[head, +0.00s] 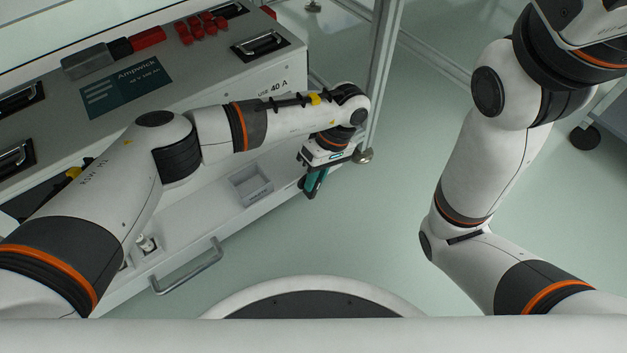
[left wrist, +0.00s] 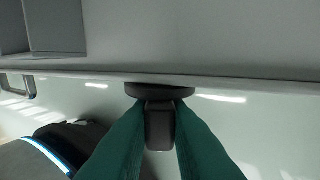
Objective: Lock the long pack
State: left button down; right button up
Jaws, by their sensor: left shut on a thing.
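A long grey pack (head: 205,88) with an Ampwick label and several black recessed handles lies on the white bench at the upper left of the head view. "40 A" is printed on its near side. My left gripper (head: 312,188) is low beside the bench's front edge, right of a small grey bin. In the left wrist view its teal fingers (left wrist: 160,128) are shut on a dark grip (left wrist: 160,126) with a round flange (left wrist: 160,91), just at the edge of a pale surface.
A small grey bin (head: 251,185) stands on the bench's lower shelf. A bar handle (head: 188,268) sticks out in front. Red parts (head: 201,27) lie on the pack. A metal frame post (head: 380,75) stands close to my left wrist.

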pick_arm(q)
jog(key=shift+w+d+f+g+y+b, duration=0.2)
jog(key=shift+f+g+y+b, duration=0.25)
jog(key=shift+b, duration=0.8)
jog(key=shift+r+g+y+b, duration=0.25)
jog(key=shift+g+y+b, duration=0.1)
jog(key=shift+y+b, duration=0.25)
jog(key=c, duration=1.4)
grip_release()
jog(key=shift+r, duration=0.1)
